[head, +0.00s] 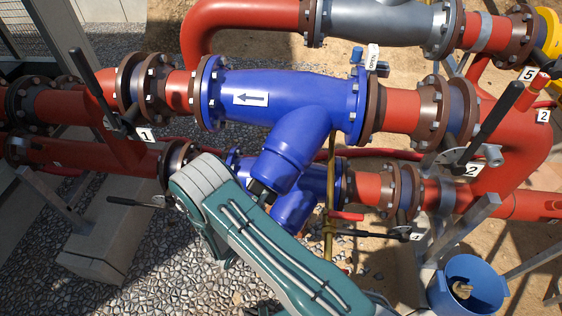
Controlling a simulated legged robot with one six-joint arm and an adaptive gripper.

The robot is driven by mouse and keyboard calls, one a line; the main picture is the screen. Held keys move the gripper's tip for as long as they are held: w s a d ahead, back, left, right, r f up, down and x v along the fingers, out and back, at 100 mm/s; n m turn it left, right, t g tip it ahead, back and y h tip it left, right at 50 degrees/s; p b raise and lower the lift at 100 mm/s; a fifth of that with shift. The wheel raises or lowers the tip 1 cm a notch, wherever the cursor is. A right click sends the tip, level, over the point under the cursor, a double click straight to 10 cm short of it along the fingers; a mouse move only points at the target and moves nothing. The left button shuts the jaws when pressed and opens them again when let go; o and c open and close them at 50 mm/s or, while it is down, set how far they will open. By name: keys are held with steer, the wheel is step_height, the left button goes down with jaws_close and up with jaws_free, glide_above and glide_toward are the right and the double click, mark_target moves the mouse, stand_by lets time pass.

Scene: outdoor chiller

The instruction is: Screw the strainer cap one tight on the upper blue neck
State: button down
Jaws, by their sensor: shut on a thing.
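The upper blue strainer (285,95) has a white arrow label and lies across the middle of the head view. Its upper blue neck (301,127) slants down and to the left. A wider blue cap (279,165) covers the neck's lower end and is in line with it. I cannot tell how tight it sits. My gripper (262,191) is at the cap's lower end and shut on it. My green and grey arm hides most of the fingers.
A lower blue strainer (318,183) runs close behind my gripper. Black valve levers stick out, including those by tag 1 (145,135) and tag 2 (472,170). A brass vertical pipe (330,215) stands right of the cap. A blue bucket (470,287) stands at lower right.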

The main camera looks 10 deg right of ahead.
steer(key=shift+w+d+f+m, duration=0.1)
steer(key=shift+f+m, duration=0.05)
steer(key=shift+m, duration=0.25)
steer(key=shift+c, duration=2.2)
jaws_free()
steer(key=shift+w, duration=0.1)
steer(key=shift+o, duration=0.4)
